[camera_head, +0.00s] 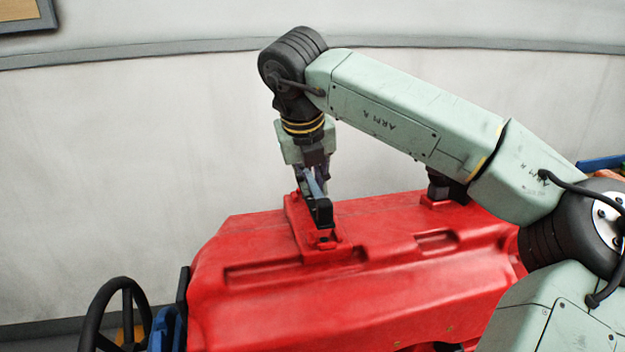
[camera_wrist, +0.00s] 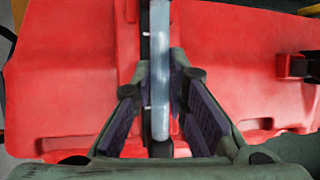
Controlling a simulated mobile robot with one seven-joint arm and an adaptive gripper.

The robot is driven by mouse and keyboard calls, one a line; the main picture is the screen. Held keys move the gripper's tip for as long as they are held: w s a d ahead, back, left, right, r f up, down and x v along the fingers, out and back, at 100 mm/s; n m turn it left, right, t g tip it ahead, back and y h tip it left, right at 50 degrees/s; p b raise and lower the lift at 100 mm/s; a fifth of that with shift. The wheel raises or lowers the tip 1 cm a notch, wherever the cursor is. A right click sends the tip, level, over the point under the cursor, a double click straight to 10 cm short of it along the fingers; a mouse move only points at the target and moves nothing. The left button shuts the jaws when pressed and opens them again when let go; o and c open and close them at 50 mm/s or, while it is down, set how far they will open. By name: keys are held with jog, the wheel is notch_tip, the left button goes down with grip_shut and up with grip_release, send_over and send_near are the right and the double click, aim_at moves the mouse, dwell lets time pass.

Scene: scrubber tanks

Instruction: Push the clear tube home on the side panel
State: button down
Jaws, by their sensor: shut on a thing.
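The clear tube (camera_wrist: 160,110) is a pale blue-grey bar running up the middle of the wrist view, between my gripper's purple-padded fingers. My gripper (camera_head: 313,172) points down over the red tank body (camera_head: 340,305) and is shut on the tube. In the head view the tube (camera_head: 314,185) is a short bluish piece beside a black strip (camera_head: 322,213), just above a raised red rib. The black strip also runs alongside the tube in the wrist view (camera_wrist: 146,25). I cannot tell which surface is the side panel, or whether the tube is fully seated; its lower end is hidden.
A black cap (camera_head: 440,187) stands on the tank under my forearm. A black handwheel (camera_head: 115,315) is at the lower left. A dark block on a red mount (camera_wrist: 297,67) shows at right in the wrist view.

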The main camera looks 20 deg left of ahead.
jog(key=shift+f, duration=0.1)
dwell(0.3)
jog(key=shift+f+b, duration=0.6)
jog(key=shift+b, duration=0.05)
jog(key=shift+f, duration=0.1)
jog(key=shift+f+b, duration=0.35)
jog(key=shift+b, duration=0.1)
jog(key=shift+f+b, duration=0.4)
jog(key=shift+f, duration=0.05)
jog(key=shift+r, duration=0.2)
dwell(0.7)
jog(key=c, duration=1.5)
grip_release()
jog(key=shift+o, duration=0.4)
